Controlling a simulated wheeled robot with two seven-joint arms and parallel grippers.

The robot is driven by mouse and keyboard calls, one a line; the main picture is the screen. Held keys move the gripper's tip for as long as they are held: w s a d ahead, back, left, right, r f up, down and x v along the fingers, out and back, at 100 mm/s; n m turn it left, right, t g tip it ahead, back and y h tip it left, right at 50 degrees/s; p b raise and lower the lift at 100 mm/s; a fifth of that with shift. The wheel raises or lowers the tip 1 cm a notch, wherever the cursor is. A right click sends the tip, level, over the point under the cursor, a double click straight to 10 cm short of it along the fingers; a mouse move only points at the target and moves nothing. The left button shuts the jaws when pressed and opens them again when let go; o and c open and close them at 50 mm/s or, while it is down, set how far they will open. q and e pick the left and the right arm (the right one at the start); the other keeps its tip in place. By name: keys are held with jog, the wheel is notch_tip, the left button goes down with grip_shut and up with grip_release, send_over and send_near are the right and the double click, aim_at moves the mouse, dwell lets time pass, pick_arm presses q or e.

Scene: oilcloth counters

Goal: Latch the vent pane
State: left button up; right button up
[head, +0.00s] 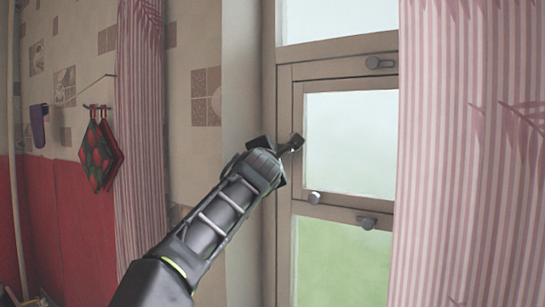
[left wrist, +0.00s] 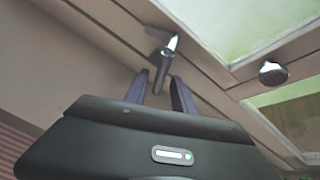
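The vent pane (head: 349,146) is a framed glass pane in the window and looks about flush with its surround; I cannot tell whether a small gap is left. A grey latch handle (head: 291,145) is on its left side; it also shows in the left wrist view (left wrist: 168,52), tilted, with a bright tip. My left gripper (head: 272,157) is at this handle. In the left wrist view its two dark fingers (left wrist: 159,77) are apart, with the handle's lower end between or just beyond them; contact is unclear. My right gripper is not in view.
A round knob (head: 315,198) is at the pane's lower edge. Other window handles are above (head: 378,63) and below (head: 366,222). Pink striped curtains hang right (head: 460,150) and left (head: 140,130). Red potholders (head: 100,153) hang on the left wall.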

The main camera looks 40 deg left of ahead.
pick_arm(q)
grip_shut()
dwell(1.2)
